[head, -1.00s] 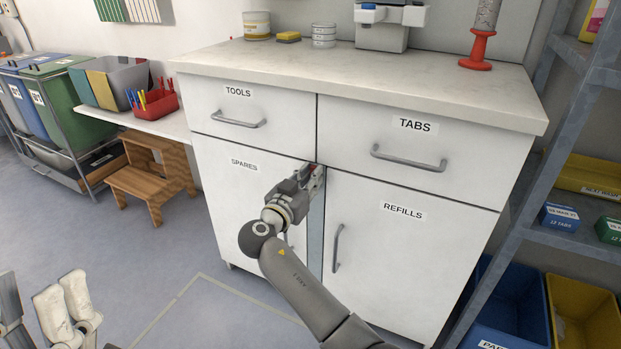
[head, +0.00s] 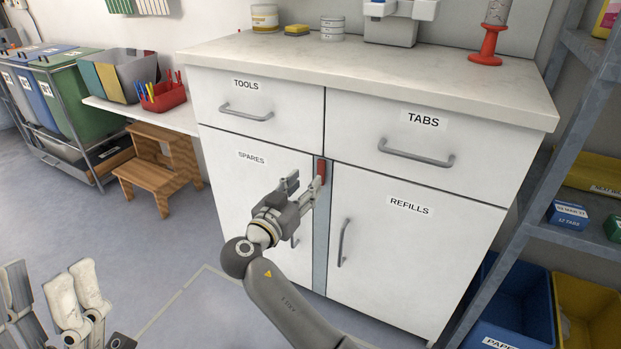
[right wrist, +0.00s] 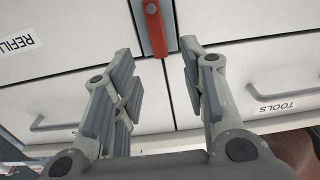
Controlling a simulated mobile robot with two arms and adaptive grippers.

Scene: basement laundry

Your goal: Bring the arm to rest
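My right gripper (head: 306,182) is in front of the white cabinet (head: 262,208), near the top of the strip between the SPARES door (head: 235,190) and the REFILLS door (head: 400,250). Its fingers are apart and nothing is between them; the right wrist view also shows the open gripper (right wrist: 160,85). A red latch (head: 321,168) hangs upright on the strip just beyond the fingertips; it shows in the right wrist view (right wrist: 155,28) clear of both fingers. My left gripper (head: 55,290) is at the lower left, its fingers apart and empty.
The TOOLS drawer (head: 260,95) and TABS drawer (head: 400,130) are shut above the doors. A wooden step stool (head: 150,170) stands left of the cabinet. A grey shelf rack (head: 560,120) with bins stands at the right. Floor between stool and cabinet is clear.

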